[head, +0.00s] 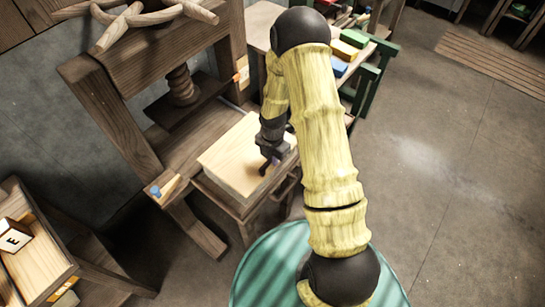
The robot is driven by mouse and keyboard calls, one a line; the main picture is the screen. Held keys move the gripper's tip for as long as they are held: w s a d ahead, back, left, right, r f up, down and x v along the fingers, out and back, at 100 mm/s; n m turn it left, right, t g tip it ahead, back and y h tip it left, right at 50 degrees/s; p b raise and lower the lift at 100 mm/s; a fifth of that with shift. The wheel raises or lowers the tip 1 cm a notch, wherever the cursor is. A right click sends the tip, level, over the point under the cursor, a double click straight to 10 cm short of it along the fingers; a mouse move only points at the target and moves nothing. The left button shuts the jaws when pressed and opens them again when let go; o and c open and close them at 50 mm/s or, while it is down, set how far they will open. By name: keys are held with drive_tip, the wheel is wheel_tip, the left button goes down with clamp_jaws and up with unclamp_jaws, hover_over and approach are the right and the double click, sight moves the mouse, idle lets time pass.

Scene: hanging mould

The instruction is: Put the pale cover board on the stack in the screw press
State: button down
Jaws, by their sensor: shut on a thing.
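The wooden screw press (105,115) stands at the left of the head view, with its screw (181,85) and dark pressing plate (190,108) raised. A pale board (235,152) lies flat or nearly flat over the front of the press bed, in front of the plate. My gripper (269,163) is at the board's right edge, pointing down, and is shut on the pale board. My arm hides part of its far right corner. I cannot tell the stack apart from the board, or whether the board rests on anything.
A table (262,24) with coloured blocks (346,46) and a green frame (368,82) stand behind my arm. The floor (450,170) on the right is clear.

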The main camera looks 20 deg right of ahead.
drive_tip(key=shift+f, duration=0.1)
drive_tip(key=c, duration=1.5)
unclamp_jaws()
drive_tip(key=shift+o, duration=0.2)
wheel_tip(320, 180, up, 12)
drive_tip(key=shift+b, duration=0.45)
